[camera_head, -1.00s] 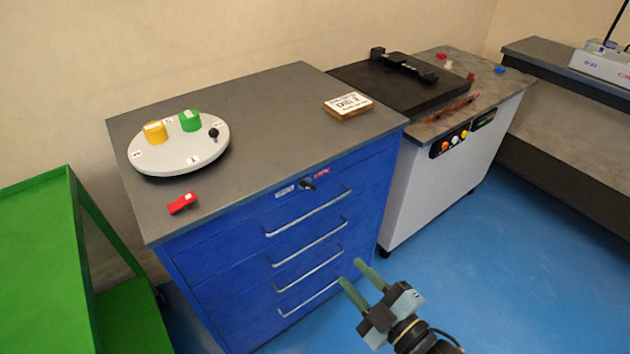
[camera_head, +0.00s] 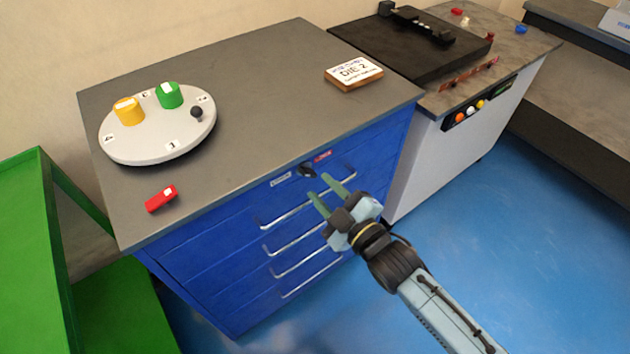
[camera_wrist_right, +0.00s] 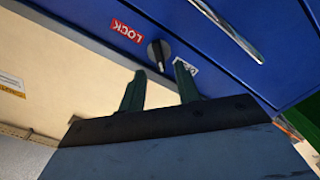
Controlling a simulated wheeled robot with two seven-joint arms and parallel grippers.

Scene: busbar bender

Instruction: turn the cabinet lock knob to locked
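The black lock knob (camera_head: 307,170) sits near the top edge of the blue cabinet's (camera_head: 215,250) front, between a whitish label (camera_head: 281,180) and a red label (camera_head: 322,157). In the right wrist view the knob (camera_wrist_right: 158,54) shows beside the red LOCK label (camera_wrist_right: 127,31), and its grip points toward my fingers. My right gripper (camera_head: 328,190) is open, its two green fingers just below and in front of the knob. In the wrist view the fingertips (camera_wrist_right: 160,69) lie apart with nothing between them, close to the knob. My left gripper is not in view.
Several drawer handles (camera_head: 308,240) stick out below the knob. On the cabinet top are a round white dial plate (camera_head: 150,145), a red block (camera_head: 160,198) and a DIE 2 block (camera_head: 354,73). A green cart (camera_head: 25,260) stands left, a white machine (camera_head: 440,150) right.

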